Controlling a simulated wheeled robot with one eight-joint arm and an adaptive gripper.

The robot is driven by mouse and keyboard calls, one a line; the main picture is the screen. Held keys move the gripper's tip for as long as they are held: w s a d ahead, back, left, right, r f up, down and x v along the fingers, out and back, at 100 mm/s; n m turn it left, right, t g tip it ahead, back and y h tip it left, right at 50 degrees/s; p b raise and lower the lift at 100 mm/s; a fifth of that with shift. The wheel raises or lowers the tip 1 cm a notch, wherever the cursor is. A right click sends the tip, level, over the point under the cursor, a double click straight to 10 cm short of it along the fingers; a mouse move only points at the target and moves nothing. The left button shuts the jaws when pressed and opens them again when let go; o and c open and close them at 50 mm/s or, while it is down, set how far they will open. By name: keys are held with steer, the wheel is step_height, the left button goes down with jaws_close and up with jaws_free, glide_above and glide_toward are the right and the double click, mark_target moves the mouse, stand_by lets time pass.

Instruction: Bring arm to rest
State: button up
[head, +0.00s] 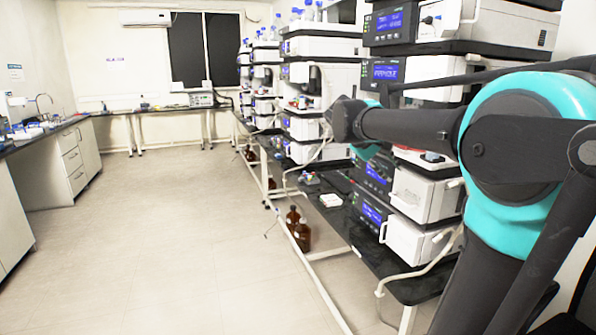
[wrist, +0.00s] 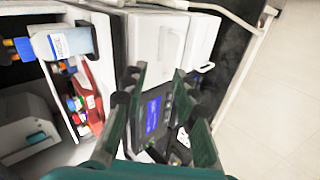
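My arm reaches in from the right of the head view, with a teal joint and a dark link pointing left in front of the instrument stacks (head: 420,190). My gripper (wrist: 158,78) shows in the wrist view, its two dark fingers spread apart with nothing between them. Behind the fingers is an instrument panel with a lit blue display (wrist: 153,115). In the head view the gripper is hidden or cannot be made out among the arm and the stacks.
A black bench (head: 340,222) carries the stacks, with brown bottles (head: 301,232) under it. In the wrist view, an open compartment with colored caps (wrist: 78,103) is at left and white doors (wrist: 158,42) are at top. Open floor (head: 180,240) lies left of the bench; white cabinets (head: 75,165) stand beyond.

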steer(key=s+a+f+m+y, duration=0.1)
steer(key=s+a+f+y, duration=0.1)
steer(key=s+f, duration=0.5)
steer(key=s+a+f+m+y, duration=0.1)
steer(key=s+a+f+y, duration=0.2)
steer(key=s+f, duration=0.5)
steer(key=s+a+f+m+y, duration=0.1)
steer(key=s+a+f+y, duration=0.2)
steer(key=s+f, duration=0.5)
step_height(320, 180, down, 10)
steer(key=shift+d, duration=0.1)
